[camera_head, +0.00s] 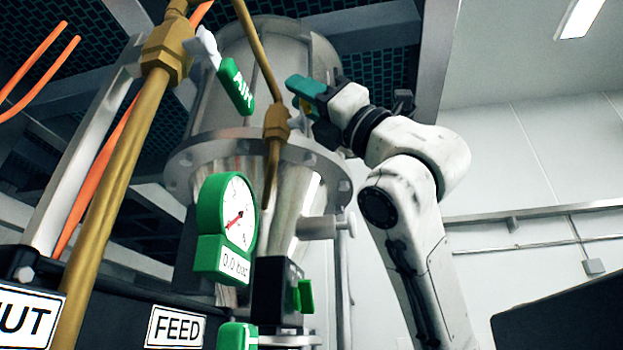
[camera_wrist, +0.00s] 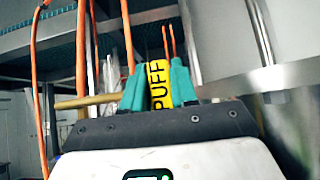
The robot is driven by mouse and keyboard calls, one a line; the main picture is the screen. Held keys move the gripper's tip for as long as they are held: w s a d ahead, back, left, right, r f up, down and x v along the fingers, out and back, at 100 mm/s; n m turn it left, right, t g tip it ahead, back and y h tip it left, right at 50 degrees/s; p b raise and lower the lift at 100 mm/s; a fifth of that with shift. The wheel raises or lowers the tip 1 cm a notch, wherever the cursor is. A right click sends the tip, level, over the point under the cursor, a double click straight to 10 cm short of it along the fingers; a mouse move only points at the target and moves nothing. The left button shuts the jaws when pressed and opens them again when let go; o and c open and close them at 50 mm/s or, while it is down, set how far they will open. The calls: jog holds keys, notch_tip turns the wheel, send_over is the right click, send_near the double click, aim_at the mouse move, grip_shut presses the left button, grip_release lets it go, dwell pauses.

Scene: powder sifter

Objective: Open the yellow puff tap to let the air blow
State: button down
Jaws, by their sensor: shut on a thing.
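The yellow puff tap handle (camera_wrist: 160,88), lettered "PUFF", stands between the two teal fingers of my gripper (camera_wrist: 158,72) in the wrist view. The fingers press on it from both sides, so my gripper is shut on it. In the head view my gripper (camera_head: 303,94) reaches in from the right, beside the tall steel vessel. Only a small bit of yellow (camera_head: 308,108) shows there below the teal fingers. The handle's pivot and the valve body behind it are hidden by my gripper.
A brass pipe (camera_head: 110,190) with a green-handled tap (camera_head: 236,87) stands at left. A green gauge (camera_head: 226,226) reads 0.0 bar. The steel vessel (camera_head: 270,65) has a wide flange (camera_head: 215,158). A "FEED" label (camera_head: 175,327) is below. Open space lies to the right.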

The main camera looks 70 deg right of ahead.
jog(key=shift+a+f+n+y, duration=0.15)
jog(key=shift+n+y, duration=0.15)
jog(key=shift+n, duration=0.2)
jog(key=c, duration=1)
grip_release()
jog(key=shift+o, duration=0.2)
jog(key=shift+s, duration=0.1)
jog(key=b+v, duration=0.4)
jog(key=v, duration=0.6)
jog(key=shift+s, duration=0.25)
jog(key=shift+f, duration=0.15)
